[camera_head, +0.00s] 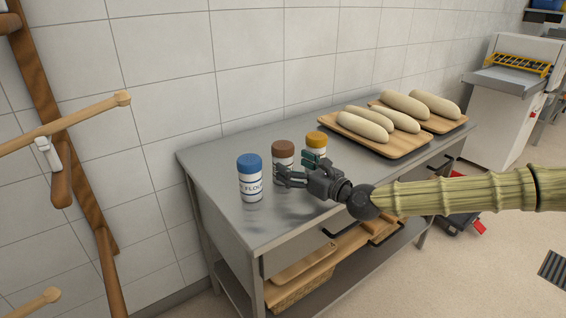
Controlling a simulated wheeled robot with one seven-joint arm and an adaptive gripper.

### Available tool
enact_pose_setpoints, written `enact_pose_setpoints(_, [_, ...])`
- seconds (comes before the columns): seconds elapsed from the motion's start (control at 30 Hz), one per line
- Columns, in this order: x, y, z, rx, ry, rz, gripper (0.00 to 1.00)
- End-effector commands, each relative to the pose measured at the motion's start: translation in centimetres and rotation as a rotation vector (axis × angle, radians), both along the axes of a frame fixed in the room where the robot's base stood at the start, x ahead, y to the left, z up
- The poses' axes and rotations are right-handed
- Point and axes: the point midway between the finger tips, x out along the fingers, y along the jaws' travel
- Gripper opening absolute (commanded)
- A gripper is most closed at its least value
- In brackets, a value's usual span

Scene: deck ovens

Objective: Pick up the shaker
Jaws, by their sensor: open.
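Three shakers stand upright in a row on the grey metal table (213,162). The nearest is a white shaker with a blue lid (250,178), labelled "FLOUR". Behind it is a white shaker with a brown lid (283,150). The farthest is a white shaker with an orange-yellow lid (316,139). My gripper (286,167) is open, its fingers pointing left. The fingers overlap the brown-lidded shaker's lower right part and the yellow-lidded one's lower part in the picture. I cannot tell whether they touch either one. The blue-lidded shaker is clear of the fingers.
Wooden boards (408,151) with several pale dough loaves (362,126) lie at the table's far right end. A drawer and a lower shelf with wooden trays (305,266) are below. Wooden poles (98,210) stand at the left. A white machine (497,110) stands behind right.

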Motion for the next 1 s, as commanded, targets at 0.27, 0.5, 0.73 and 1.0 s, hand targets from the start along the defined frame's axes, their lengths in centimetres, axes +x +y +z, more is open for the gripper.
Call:
enact_pose_setpoints(0.27, [1.8,1.8,-0.4,-0.001,0.0,0.003,0.8])
enact_pose_setpoints(0.5, [3.5,3.3,-0.5,0.0,0.0,0.003,0.8])
enact_pose_setpoints(0.73, [3.8,3.7,-0.6,0.001,0.001,0.004,0.8])
enact_pose_setpoints(1.0, [3.8,3.7,-0.6,0.001,0.001,0.003,0.54])
